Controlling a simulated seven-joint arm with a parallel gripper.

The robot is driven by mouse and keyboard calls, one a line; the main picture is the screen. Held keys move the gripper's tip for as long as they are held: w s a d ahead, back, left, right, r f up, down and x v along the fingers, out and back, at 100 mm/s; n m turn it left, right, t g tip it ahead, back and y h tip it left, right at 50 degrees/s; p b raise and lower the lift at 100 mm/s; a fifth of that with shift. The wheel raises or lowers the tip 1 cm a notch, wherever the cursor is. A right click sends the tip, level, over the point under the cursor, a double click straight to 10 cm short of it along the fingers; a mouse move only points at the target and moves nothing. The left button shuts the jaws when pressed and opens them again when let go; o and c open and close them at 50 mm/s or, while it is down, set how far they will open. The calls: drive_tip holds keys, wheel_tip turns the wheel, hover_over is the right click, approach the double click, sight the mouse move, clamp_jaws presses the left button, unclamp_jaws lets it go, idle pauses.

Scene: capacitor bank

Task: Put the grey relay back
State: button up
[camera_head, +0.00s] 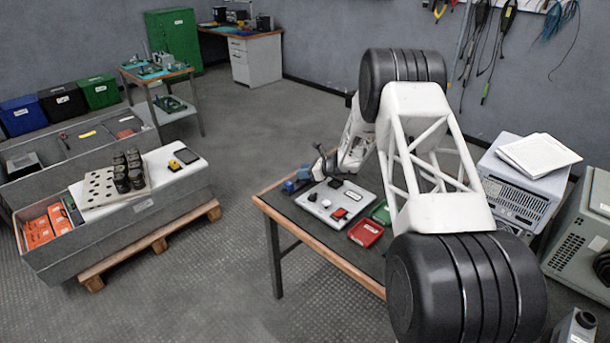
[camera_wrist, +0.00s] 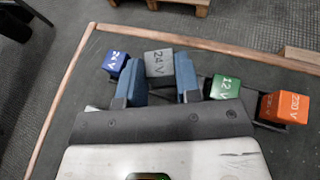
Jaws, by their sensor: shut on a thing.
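The grey relay (camera_wrist: 159,62), marked 24 V, is between the two blue fingers of my gripper (camera_wrist: 158,78) in the wrist view. My gripper is shut on it. The relay lies in line with a blue relay (camera_wrist: 116,63) to its left and a green 12 V relay (camera_wrist: 224,87) to its right. An orange 230 V relay (camera_wrist: 284,106) is farther right. The fingers hide the grey relay's lower part, so I cannot tell whether it is seated or held above the row. In the head view I cannot make out the grey relay.
The workbench has a wooden edge (camera_head: 321,245). A grey panel (camera_head: 322,209) with small parts lies on it, beside a red tray (camera_head: 365,233) and a green tray (camera_head: 381,212). A low grey bench (camera_head: 120,232) on a pallet stands left, across open floor.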

drive_tip(key=shift+f, duration=0.7)
drive_tip(key=shift+f, duration=0.1)
drive_tip(key=o, duration=1)
drive_tip(key=shift+r, duration=0.2)
drive_tip(key=v, duration=1.2)
